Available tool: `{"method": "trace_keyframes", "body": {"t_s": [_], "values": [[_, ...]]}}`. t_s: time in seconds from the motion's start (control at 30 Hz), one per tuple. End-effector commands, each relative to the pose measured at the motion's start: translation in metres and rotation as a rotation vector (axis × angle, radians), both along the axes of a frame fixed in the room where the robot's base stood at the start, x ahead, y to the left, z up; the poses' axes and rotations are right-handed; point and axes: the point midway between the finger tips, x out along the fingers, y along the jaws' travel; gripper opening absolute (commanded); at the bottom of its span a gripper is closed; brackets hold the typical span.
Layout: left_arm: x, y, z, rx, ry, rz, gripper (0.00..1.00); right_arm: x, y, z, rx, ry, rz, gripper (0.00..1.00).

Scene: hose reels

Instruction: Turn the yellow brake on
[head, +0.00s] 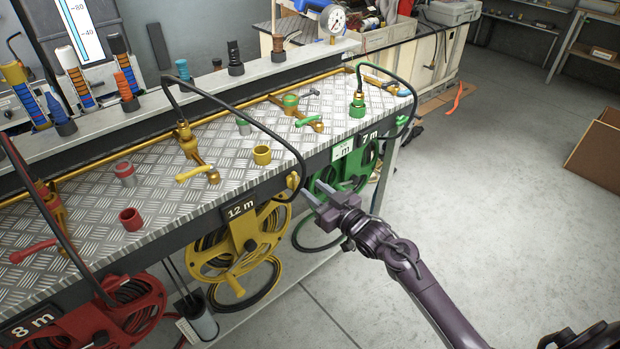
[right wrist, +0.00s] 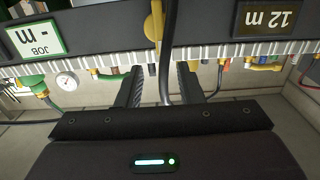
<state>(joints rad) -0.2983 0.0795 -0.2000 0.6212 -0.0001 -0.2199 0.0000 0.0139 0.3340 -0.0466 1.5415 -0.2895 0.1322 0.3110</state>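The yellow brake appears to be the small yellow knob (head: 293,181) on the bench's front edge, right of the "12 m" plate. In the right wrist view, which is upside down, a yellow knob with a short lever (right wrist: 153,28) shows on the dark front rail. The yellow hose reel (head: 238,250) hangs below the bench. My right gripper (head: 308,202) is open just in front of and below the yellow knob. In the right wrist view its two fingers (right wrist: 160,86) stand apart, with a black hose crossing between them; I see no grip on it. My left gripper is out of view.
A black hose (head: 250,125) arches from the bench top down past the yellow knob. The green reel (head: 350,168) hangs to the right, the red reel (head: 110,315) to the left. The "JOB" card (head: 342,149) is on the front rail.

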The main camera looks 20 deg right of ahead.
Motion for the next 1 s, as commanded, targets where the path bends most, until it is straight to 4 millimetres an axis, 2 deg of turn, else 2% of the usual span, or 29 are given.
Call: {"method": "trace_keyframes", "body": {"t_s": [0.2, 0.4, 0.77, 0.8, 1.0], "values": [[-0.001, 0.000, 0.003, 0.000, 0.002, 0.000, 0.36, 0.034, 0.013, 0.001, 0.002, 0.001, -0.001, 0.34], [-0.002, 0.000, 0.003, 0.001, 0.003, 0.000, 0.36, 0.057, 0.021, -0.001, 0.000, 0.003, -0.002, 0.34], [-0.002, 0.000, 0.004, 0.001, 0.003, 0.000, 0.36, 0.064, 0.023, -0.002, -0.001, 0.004, -0.002, 0.34], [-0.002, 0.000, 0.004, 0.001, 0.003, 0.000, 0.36, 0.064, 0.023, -0.002, -0.001, 0.004, -0.002, 0.32], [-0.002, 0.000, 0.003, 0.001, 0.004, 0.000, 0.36, 0.064, 0.023, -0.002, -0.002, 0.005, -0.002, 0.06]]}}
